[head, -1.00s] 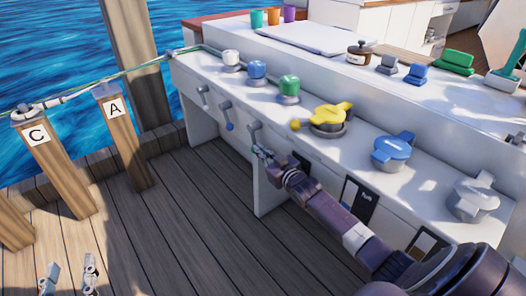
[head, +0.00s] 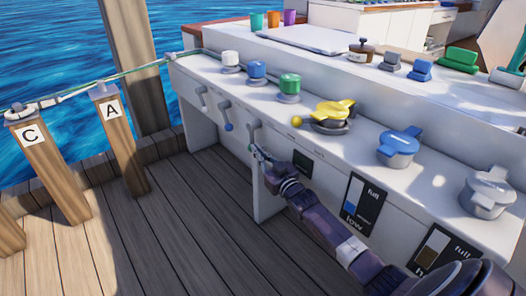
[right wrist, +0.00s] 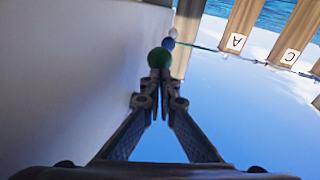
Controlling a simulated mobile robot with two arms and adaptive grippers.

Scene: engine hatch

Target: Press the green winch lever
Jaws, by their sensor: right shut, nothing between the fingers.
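The green winch lever (head: 255,132) is the third lever on the front of the white console, below the green winch (head: 290,83). Its green knob (right wrist: 159,58) shows in the right wrist view, right at the tips of my right gripper (right wrist: 160,82). I cannot tell whether the tips touch it. In the head view, my right gripper (head: 260,156) is at the lever's lower end and mostly hides the knob. The gripper is shut and empty. My left gripper is not in view.
The white lever (head: 201,96) and blue lever (head: 226,114) are left of the green one. The console front (right wrist: 65,70) is close beside my right gripper. A yellow winch (head: 334,112) and a blue winch (head: 398,148) stand on the ledge. Posts A (head: 122,150) and C (head: 50,165) are left.

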